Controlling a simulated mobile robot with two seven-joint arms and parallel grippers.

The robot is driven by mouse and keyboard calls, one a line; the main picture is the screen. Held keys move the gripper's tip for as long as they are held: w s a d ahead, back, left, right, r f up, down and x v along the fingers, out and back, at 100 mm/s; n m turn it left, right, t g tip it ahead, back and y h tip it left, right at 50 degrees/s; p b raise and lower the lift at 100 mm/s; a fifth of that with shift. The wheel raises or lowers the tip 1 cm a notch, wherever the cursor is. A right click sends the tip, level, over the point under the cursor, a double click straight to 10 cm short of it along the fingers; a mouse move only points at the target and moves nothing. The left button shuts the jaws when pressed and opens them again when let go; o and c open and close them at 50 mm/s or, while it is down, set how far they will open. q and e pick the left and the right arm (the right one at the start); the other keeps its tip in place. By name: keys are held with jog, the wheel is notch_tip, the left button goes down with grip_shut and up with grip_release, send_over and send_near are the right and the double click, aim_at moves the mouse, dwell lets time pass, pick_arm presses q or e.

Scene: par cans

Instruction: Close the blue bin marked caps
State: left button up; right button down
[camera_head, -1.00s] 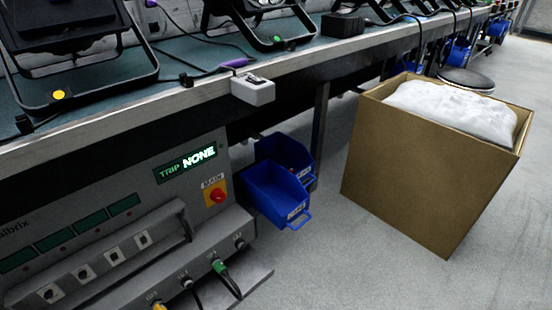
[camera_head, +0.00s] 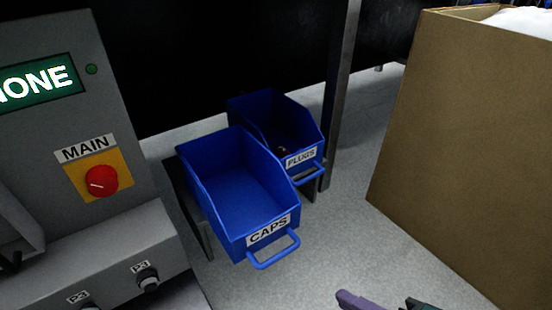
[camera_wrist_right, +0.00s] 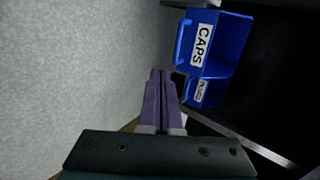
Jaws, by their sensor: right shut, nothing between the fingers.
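The blue bin marked CAPS (camera_head: 236,238) stands out, open at the top, below the bench, in the middle of the head view. Its inside looks empty. Its blue handle (camera_head: 275,256) is on the front, below the label. My right gripper (camera_head: 343,296) shows at the bottom edge of the head view, below and right of the handle, apart from it. In the right wrist view, its purple fingers (camera_wrist_right: 160,76) are shut with nothing between them. The CAPS bin (camera_wrist_right: 226,43) is ahead and right there, its handle (camera_wrist_right: 181,43) near the fingertips' line. My left gripper is not in view.
A second blue bin marked PLUGS (camera_head: 313,134) stands open just behind, with a small dark thing inside. A grey panel with a red MAIN knob (camera_head: 101,180) is at left. A bench leg (camera_head: 341,80) and cardboard box (camera_head: 460,140) are at right. The floor between is clear.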

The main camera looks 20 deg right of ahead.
pick_arm(q)
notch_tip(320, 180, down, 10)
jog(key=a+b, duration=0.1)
jog(key=b, duration=0.9)
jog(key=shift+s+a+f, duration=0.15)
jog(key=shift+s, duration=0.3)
pick_arm(e)
jog(key=w+a+r+x, duration=0.1)
jog(key=r+x, duration=0.1)
jog(key=x, duration=1)
jog(key=shift+a, duration=0.4)
jog(key=shift+w, duration=0.1)
